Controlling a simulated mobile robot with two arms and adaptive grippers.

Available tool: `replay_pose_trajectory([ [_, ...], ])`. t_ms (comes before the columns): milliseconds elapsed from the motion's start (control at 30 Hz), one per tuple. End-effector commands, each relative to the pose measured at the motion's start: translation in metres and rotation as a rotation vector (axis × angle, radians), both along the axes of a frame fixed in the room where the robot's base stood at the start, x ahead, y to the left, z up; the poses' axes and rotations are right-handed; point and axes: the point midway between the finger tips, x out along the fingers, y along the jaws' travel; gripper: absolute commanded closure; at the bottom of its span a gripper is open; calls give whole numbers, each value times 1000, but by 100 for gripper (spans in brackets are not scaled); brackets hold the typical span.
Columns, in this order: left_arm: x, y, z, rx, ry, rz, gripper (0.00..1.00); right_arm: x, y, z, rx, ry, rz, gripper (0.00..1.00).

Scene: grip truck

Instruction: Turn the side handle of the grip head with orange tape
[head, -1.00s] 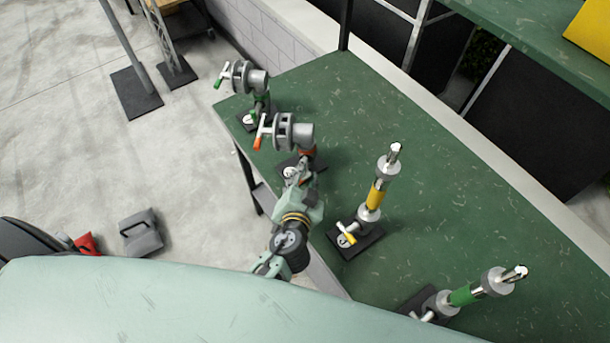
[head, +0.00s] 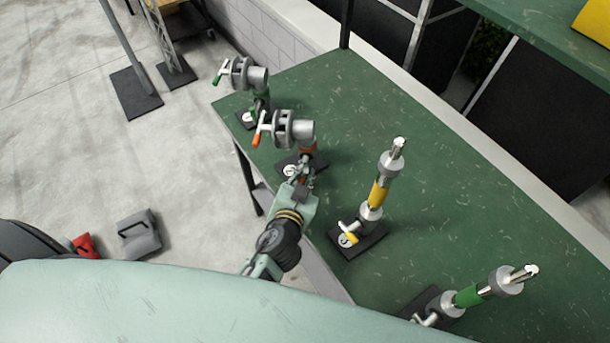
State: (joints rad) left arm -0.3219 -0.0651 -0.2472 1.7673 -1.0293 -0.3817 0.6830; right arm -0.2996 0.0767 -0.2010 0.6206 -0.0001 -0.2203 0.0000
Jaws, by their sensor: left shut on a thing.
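The grip head with orange tape (head: 290,130) stands on the green table near its left edge. It has a grey disc clamp and a handle with an orange tip (head: 257,138) pointing left. Its orange tape (head: 308,147) shows on the post below. My left gripper (head: 297,174) is at the foot of this stand, below the orange-tipped upper handle and apart from it. It is shut on a small handle low on the stand, mostly hidden by the fingers and wrist. My right gripper is not in view.
A green-taped grip head (head: 243,75) stands behind, at the table's far left corner. A yellow-taped stand (head: 378,195) is close to the right of my left arm. Another green-taped stand (head: 467,296) is at lower right. The green table's (head: 460,190) middle is clear.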

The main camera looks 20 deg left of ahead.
Motion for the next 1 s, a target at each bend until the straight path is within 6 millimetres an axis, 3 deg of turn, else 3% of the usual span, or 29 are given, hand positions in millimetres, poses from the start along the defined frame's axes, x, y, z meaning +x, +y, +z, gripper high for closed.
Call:
replay_pose_trajectory([
  [167, -1, 0, -1, 0, 4, 2, 100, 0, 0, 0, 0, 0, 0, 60],
  [200, -1, 0, -1, 0, 4, 2, 86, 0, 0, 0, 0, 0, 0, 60],
  [400, 0, 0, -1, 1, 3, 1, 70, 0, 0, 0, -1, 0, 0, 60],
  [767, -5, 0, 1, 0, 2, 1, 70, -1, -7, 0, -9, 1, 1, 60],
  [1000, -39, -3, 12, -2, 4, 2, 70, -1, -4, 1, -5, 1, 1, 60],
])
